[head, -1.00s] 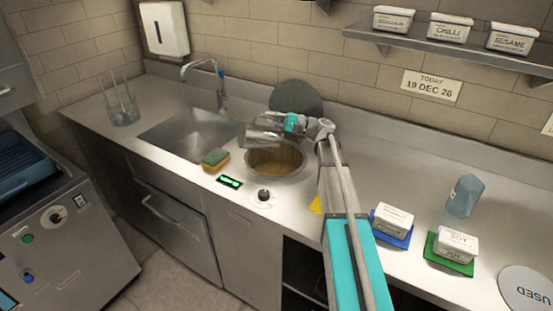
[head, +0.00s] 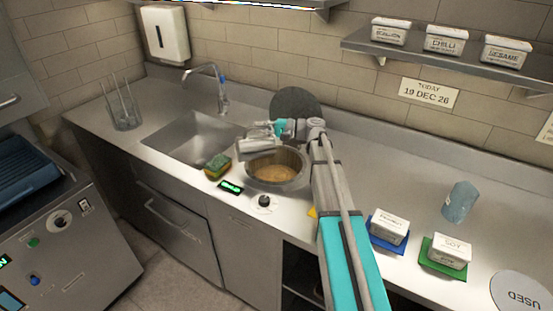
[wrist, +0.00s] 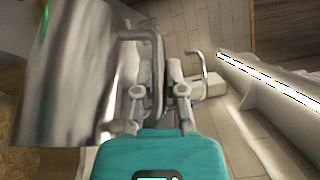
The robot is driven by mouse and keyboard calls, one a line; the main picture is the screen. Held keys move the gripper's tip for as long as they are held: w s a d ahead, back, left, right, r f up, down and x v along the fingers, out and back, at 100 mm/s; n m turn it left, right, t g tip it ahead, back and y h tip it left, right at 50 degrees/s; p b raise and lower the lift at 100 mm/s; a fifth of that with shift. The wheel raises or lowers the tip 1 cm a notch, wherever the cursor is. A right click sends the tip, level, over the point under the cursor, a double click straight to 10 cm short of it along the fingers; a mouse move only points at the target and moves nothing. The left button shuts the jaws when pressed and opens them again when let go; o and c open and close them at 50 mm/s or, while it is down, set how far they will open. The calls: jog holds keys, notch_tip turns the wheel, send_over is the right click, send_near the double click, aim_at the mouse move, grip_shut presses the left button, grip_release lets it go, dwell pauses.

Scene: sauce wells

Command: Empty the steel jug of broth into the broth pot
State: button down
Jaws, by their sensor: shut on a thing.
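The steel jug (head: 254,148) is tipped well over on its side above the left part of the broth pot (head: 303,178). The pot is a round well in the counter with brown broth (head: 272,172) inside. My gripper (head: 274,130) is shut on the jug's handle. In the wrist view the shiny jug body (wrist: 65,80) fills the left side, and its handle (wrist: 152,55) is between the fingers of my gripper (wrist: 158,92). The inside of the jug is hidden, so I cannot tell how much it holds. No stream is clearly visible.
A sponge (head: 217,166), a lit green display (head: 230,187) and a knob (head: 264,202) lie close to the pot. The sink (head: 190,137) and tap (head: 216,85) are left. A dark round lid (head: 296,103) leans behind.

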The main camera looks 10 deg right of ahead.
jog(key=shift+a+h, duration=0.3)
jog(key=shift+a, duration=0.15)
jog(key=shift+f, duration=0.15)
jog(key=shift+a, duration=0.2)
